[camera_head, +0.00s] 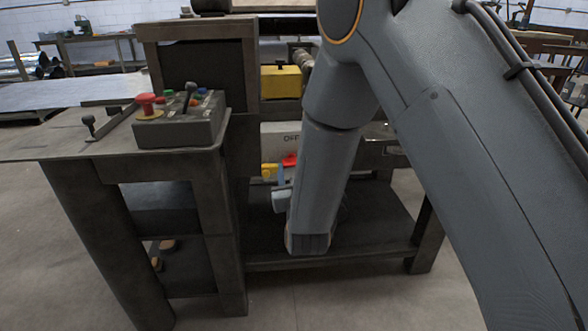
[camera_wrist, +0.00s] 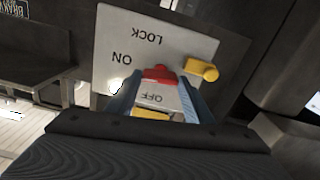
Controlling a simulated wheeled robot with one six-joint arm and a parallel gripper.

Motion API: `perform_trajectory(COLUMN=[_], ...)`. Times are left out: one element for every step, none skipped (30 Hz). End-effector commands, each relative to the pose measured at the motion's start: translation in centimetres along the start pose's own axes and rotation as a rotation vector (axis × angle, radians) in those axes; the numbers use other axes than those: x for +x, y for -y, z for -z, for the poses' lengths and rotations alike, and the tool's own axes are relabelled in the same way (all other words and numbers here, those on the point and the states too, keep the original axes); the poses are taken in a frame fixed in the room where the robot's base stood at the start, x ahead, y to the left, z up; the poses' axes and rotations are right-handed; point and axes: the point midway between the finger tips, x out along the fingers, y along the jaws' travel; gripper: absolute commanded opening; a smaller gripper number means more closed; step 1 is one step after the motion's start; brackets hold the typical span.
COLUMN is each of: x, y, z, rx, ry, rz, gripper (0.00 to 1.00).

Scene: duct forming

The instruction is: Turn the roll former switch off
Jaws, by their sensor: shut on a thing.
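The roll former switch is a pale panel (camera_wrist: 177,42) marked LOCK, ON and OFF, upside down in the wrist view. A red switch handle (camera_wrist: 159,73) sits in the middle of it, by the OFF mark. The panel (camera_head: 283,131) also shows in the head view, partly behind my arm, with a bit of the red handle (camera_head: 289,160) visible. My gripper (camera_wrist: 160,80) has its blue-grey fingers on both sides of the red handle and is shut on it. How far the handle is turned is hard to tell.
A yellow knob (camera_wrist: 203,70) sticks out beside the red handle. A control box (camera_head: 180,122) with a red button and a lever stands on the machine's table (camera_head: 62,142). A yellow block (camera_head: 281,82) is above the panel. A low shelf (camera_head: 375,225) lies below my arm.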

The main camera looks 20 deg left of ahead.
Motion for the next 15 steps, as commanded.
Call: perform_trajectory(x=[-0.01, -0.02, -0.02, -0.03, -0.04, -0.04, -0.04, -0.04, -0.05, -0.05, -0.05, -0.05, -0.04, -0.04, -0.03], y=[0.00, 0.00, 0.01, 0.01, 0.01, 0.01, 0.01, 0.01, 0.01, 0.01, 0.01, 0.02, 0.02, 0.02, 0.02], z=[0.16, 0.16, 0.15, 0.14, 0.14, 0.15, 0.17, 0.17, 0.17, 0.15, 0.14, 0.13, 0.14, 0.16, 0.19], rx=[-0.034, -0.058, -0.091, -0.117, -0.145, -0.182, -0.211, -0.240, -0.278, -0.307, -0.336, -0.373, -0.402, -0.431, -0.468], ry=[-0.001, -0.001, 0.000, 0.000, 0.000, 0.000, 0.000, 0.000, 0.000, 0.001, 0.001, 0.001, 0.000, 0.000, -0.001], rz=[0.000, 0.000, 0.000, 0.000, 0.000, 0.000, 0.000, 0.000, 0.001, 0.001, 0.001, 0.001, 0.001, 0.001, 0.001], gripper=[0.24, 0.24, 0.24, 0.24, 0.24, 0.24, 0.24, 0.24, 0.24, 0.24, 0.24, 0.24, 0.24, 0.24, 0.24])
